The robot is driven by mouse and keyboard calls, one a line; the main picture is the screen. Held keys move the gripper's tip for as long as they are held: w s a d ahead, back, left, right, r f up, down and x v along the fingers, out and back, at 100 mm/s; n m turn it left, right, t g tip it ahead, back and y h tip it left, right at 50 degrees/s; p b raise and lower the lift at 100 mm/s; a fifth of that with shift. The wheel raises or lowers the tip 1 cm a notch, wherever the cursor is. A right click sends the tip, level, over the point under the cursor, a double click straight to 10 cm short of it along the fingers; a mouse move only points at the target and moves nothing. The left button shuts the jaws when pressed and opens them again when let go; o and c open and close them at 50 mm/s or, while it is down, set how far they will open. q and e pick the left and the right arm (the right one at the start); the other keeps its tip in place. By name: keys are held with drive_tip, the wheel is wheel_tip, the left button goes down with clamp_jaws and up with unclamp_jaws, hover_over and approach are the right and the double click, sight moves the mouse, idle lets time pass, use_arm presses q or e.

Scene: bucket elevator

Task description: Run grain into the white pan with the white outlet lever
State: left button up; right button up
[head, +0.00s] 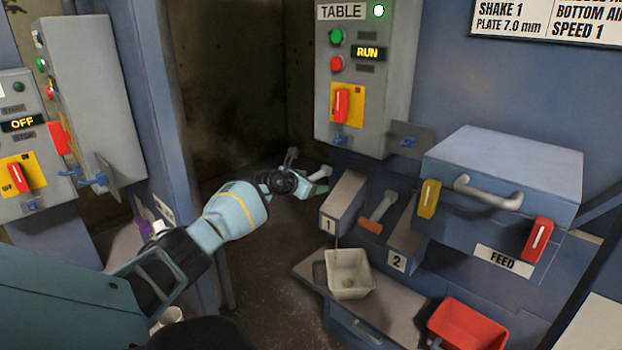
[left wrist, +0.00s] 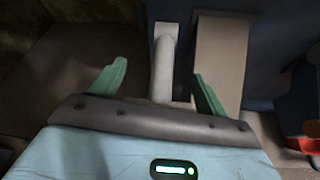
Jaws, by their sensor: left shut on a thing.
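The white outlet lever (head: 319,173) stands beside the box marked 1 (head: 345,196). My left gripper (head: 303,175) is at this lever and shut on it. In the left wrist view the pale lever (left wrist: 163,62) runs between the two green fingers of the gripper (left wrist: 160,83). The white pan (head: 351,291) sits upright on a grey ledge below outlet 1. A thin brownish line drops from the outlet toward the pan, and a small dark patch shows inside it. My right gripper is out of view.
An orange-tipped lever (head: 370,226) is between boxes 1 and 2 (head: 405,240). A red pan (head: 467,328) stands front right. The feed box (head: 505,180) has yellow and red levers. The TABLE panel (head: 365,70) reads RUN; the left panel (head: 22,150) reads OFF.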

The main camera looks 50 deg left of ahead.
sight(313, 175)
use_arm(q)
wheel_tip(313, 175, up, 2)
drive_tip(key=shift+r+g+p, duration=0.1)
drive_tip(key=shift+g+p, duration=0.65)
drive_tip(key=shift+g, duration=0.05)
drive_tip(key=shift+w+g, duration=0.1)
drive_tip(key=shift+g, duration=0.8)
drive_tip(key=shift+r, duration=0.45)
drive_tip(key=shift+w+r, duration=0.2)
drive_tip(key=shift+r, duration=0.25)
drive_tip(key=shift+w+r, duration=0.1)
drive_tip(key=shift+r, duration=0.05)
drive_tip(key=shift+c, duration=0.2)
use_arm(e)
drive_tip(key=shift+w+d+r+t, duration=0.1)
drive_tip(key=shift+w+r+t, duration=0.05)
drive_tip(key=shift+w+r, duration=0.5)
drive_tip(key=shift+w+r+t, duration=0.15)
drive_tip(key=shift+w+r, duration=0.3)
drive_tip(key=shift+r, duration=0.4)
use_arm(q)
drive_tip(key=shift+a, duration=0.1)
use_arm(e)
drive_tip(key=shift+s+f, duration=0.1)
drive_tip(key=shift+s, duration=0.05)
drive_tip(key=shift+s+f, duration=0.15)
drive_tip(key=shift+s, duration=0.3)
